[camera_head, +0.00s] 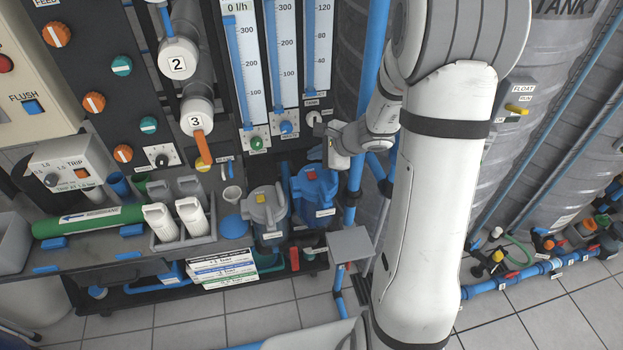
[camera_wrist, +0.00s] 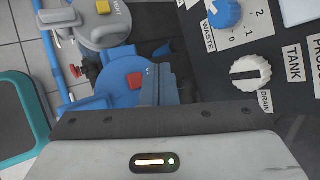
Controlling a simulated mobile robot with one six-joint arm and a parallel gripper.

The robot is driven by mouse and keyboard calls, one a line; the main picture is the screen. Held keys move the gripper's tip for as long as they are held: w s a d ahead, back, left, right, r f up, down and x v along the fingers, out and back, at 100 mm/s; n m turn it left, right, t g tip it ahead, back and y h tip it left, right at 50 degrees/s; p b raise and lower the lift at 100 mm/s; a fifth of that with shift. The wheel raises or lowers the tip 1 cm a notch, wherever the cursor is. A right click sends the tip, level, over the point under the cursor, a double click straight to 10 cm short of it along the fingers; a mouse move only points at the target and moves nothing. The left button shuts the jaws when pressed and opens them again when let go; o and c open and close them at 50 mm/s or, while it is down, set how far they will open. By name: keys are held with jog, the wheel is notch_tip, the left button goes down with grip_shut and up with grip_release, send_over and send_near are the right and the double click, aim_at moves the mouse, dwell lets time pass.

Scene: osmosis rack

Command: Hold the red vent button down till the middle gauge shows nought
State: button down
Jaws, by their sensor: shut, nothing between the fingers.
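The red vent button (camera_head: 312,174) sits on top of the blue filter housing (camera_head: 318,190) in the head view. In the wrist view the red button (camera_wrist: 135,80) lies just left of my fingertips and shows uncovered. My gripper (camera_head: 331,152) is shut and empty, above and slightly right of the button in the head view; its closed fingers (camera_wrist: 159,83) show in the wrist view. Whether they touch the housing cannot be told. Three upright scales stand behind; the middle one (camera_head: 283,50) is cut off at the top and its reading is unclear.
A grey housing with a yellow button (camera_head: 260,198) stands left of the blue one. The dark panel carries a white drain knob (camera_wrist: 250,73) and a blue waste knob (camera_wrist: 225,12) close to my gripper. A blue upright pipe (camera_head: 354,180) runs just right of the blue housing.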

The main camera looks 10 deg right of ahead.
aim_at(316, 176)
notch_tip(316, 176, down, 4)
jog(key=b, duration=0.3)
jog(key=shift+f, duration=0.2)
jog(key=shift+f+b, duration=0.15)
jog(key=shift+b, duration=0.25)
dwell(1.4)
jog(key=shift+f+b, duration=0.3)
jog(key=shift+b, duration=0.2)
jog(key=shift+f+b, duration=0.45)
jog(key=shift+b, duration=0.15)
dwell(0.6)
jog(key=shift+r, duration=0.15)
dwell(2.1)
jog(key=shift+r+p, duration=0.6)
jog(key=shift+r, duration=0.2)
jog(key=shift+r+p, duration=1.75)
jog(key=shift+r, duration=0.75)
